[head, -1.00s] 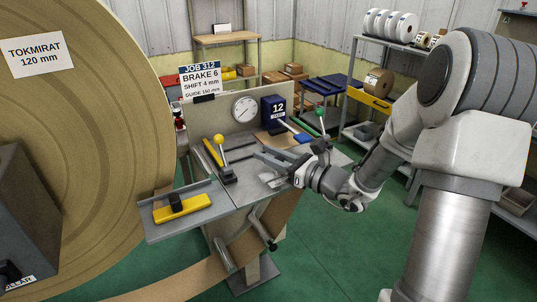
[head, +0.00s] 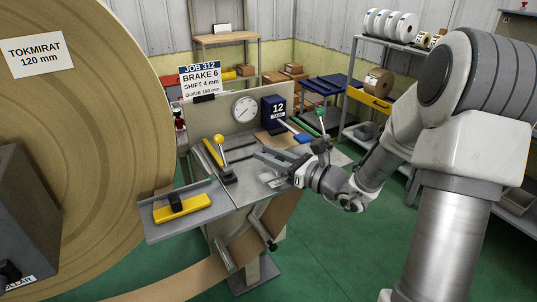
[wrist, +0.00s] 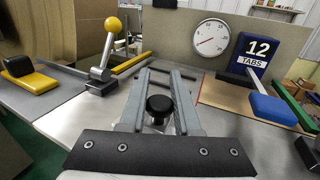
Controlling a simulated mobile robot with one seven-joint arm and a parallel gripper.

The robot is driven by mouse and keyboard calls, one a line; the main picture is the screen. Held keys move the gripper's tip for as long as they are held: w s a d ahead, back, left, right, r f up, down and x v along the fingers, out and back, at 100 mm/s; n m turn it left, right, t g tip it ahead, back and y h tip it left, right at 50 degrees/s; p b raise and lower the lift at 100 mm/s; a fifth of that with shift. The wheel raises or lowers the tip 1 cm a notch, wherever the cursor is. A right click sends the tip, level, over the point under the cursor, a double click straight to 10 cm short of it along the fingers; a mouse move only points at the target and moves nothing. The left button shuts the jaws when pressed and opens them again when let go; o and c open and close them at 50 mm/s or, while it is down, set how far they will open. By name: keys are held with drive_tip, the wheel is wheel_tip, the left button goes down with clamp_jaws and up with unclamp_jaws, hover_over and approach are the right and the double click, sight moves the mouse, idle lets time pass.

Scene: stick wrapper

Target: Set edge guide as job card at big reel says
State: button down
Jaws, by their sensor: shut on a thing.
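The job card (head: 201,82) stands beside the big reel (head: 110,130) and reads JOB 312, BRAKE 6, SHIFT 4 mm, GUIDE 150 mm. The reel's label reads TOKMIRAT 120 mm. My gripper (head: 264,157) is low over the grey machine table (head: 245,190). In the wrist view its two long fingers (wrist: 164,72) lie on either side of a black round knob (wrist: 160,105), closed around it. The knob sits on a small fitting, partly hidden by the fingers. I cannot tell for sure which part is the edge guide.
A yellow-ball lever (head: 219,139) stands left of my gripper, with a yellow-and-black block (head: 183,207) nearer the reel. Behind are a round dial (head: 244,107) and a blue 12 TABS box (head: 273,112). A blue-ended bar (wrist: 272,108) and a green-ball lever (head: 321,112) are to the right.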

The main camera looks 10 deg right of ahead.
drive_tip(key=shift+w+d+p, duration=0.2)
drive_tip(key=shift+w+d, duration=0.05)
drive_tip(key=shift+d, duration=0.5)
drive_tip(key=shift+w+d+p, duration=0.2)
drive_tip(key=shift+w+d, duration=0.05)
drive_tip(key=shift+d, duration=0.5)
drive_tip(key=c, duration=0.6)
unclamp_jaws()
drive_tip(key=p+v, duration=0.1)
drive_tip(key=v, duration=1.6)
drive_tip(key=shift+s+p, duration=0.2)
drive_tip(key=shift+p, duration=0.15)
drive_tip(key=shift+d, duration=0.15)
